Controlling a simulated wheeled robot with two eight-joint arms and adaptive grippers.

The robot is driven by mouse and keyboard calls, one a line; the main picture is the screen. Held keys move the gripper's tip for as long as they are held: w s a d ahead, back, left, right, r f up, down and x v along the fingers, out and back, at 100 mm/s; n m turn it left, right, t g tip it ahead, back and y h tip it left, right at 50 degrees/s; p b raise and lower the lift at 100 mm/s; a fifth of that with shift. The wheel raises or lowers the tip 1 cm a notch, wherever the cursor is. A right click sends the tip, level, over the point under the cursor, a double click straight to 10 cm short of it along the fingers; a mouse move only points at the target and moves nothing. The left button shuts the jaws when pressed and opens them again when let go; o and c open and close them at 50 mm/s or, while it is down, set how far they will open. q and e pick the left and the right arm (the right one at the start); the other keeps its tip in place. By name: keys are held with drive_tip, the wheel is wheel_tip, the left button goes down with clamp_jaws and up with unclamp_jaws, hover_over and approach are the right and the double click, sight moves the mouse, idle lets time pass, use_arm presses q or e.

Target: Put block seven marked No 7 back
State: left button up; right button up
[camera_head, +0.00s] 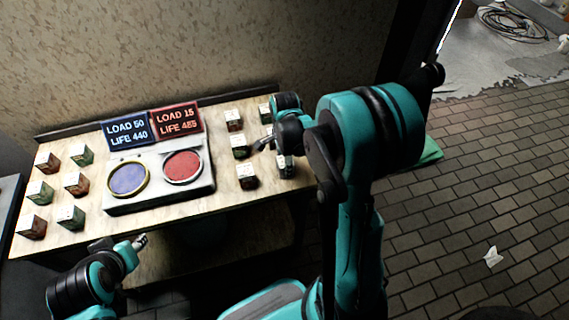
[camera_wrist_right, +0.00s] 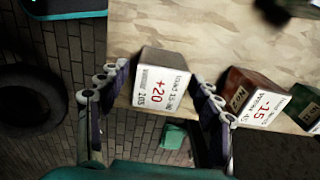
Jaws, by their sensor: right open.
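A grey-sided block (camera_wrist_right: 160,85) with a white label reading "+20" in red sits between the fingers of my right gripper (camera_wrist_right: 160,110) in the right wrist view. The fingers are open, with a gap on each side of it. It appears to be the block (camera_head: 285,167) at the table's right edge in the head view, partly hidden by my right gripper (camera_head: 266,143). I cannot read a No 7 on any block. My left gripper (camera_head: 139,242) is at the table's front edge, away from the blocks; its jaw opening is too small to judge.
Several blocks stand on the table (camera_head: 225,190), including a red-brown "-15" block (camera_wrist_right: 250,95) right of the fingers. Two signs (camera_head: 150,128) stand behind a panel with blue (camera_head: 128,179) and red (camera_head: 183,166) discs. A green item (camera_head: 432,151) lies beyond the table.

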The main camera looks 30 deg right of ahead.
wheel_tip(320, 180, up, 11)
drive_tip(key=p, duration=0.3)
drive_tip(key=shift+s+f, duration=0.1)
drive_tip(key=shift+f, duration=0.1)
drive_tip(key=s+a+r+n+t, duration=0.7)
drive_tip(key=s+a+n, duration=0.3)
drive_tip(key=n, duration=1)
drive_tip(key=shift+s+a+n, duration=0.2)
drive_tip(key=shift+s+n, duration=0.2)
drive_tip(key=shift+s, duration=0.1)
